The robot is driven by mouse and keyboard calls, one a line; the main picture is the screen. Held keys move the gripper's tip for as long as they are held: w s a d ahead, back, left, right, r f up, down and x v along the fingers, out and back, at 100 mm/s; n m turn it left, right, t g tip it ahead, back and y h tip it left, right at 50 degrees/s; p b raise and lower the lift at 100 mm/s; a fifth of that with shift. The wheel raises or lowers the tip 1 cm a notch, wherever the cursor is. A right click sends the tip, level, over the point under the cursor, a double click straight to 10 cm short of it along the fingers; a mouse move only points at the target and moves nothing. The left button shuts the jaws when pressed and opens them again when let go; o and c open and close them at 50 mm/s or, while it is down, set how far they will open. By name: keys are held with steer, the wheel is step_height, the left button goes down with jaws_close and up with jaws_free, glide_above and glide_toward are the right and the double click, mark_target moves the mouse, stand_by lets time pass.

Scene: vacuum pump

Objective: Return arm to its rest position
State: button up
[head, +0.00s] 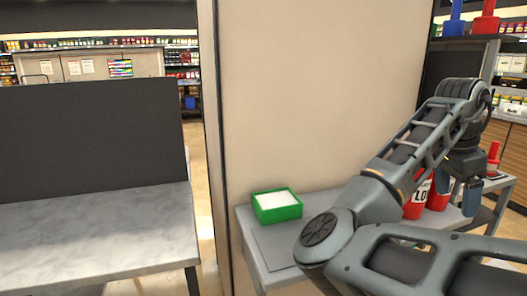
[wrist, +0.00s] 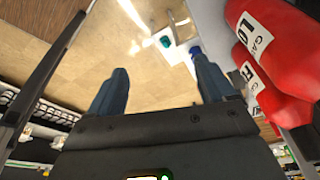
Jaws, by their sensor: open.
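My arm reaches across the right side of the head view, with its elbow low and its wrist raised at the right. My gripper (head: 459,196) hangs down beside red bottles (head: 415,204) on the grey table. In the wrist view my gripper (wrist: 158,78) shows two blue fingers spread apart with nothing between them. Two red bottles with white labels (wrist: 262,45) are close to the right of the fingers in that view. Part of the bottles is hidden behind my arm in the head view.
A green box with white contents (head: 277,206) sits on the grey table (head: 252,245) against a beige pillar (head: 315,95). A bare marble-topped counter (head: 95,235) stands at the left. Shelves (head: 510,105) with blue and red items above stand at the right.

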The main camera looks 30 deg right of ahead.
steer(key=s+d+f+n+h, duration=0.2)
steer(key=d+f+n+h, duration=0.25)
steer(key=n+h, duration=0.35)
steer(key=a+f+n+t+y, duration=0.1)
steer(key=a+f+n+t, duration=0.35)
steer(key=a, duration=0.35)
steer(key=s+a+f+n+t+y, duration=0.1)
steer(key=a+f+n+t, duration=0.35)
steer(key=a+n, duration=0.2)
steer(key=a+f+n+t+y, duration=0.1)
steer(key=a+f+n+t, duration=0.35)
steer(key=a, duration=0.45)
steer(key=s+a+r+t+y, duration=0.1)
steer(key=s+a+r+y, duration=0.1)
steer(key=s+a, duration=0.7)
steer(key=s+a+r+n+t+y, duration=0.1)
steer(key=s+a+r+y, duration=0.1)
steer(key=s+a+y, duration=0.3)
steer(key=s+a, duration=0.4)
steer(key=a, duration=0.2)
steer(key=shift+s+a+t, duration=0.3)
steer(key=shift+t, duration=0.05)
steer(key=shift+r, duration=0.1)
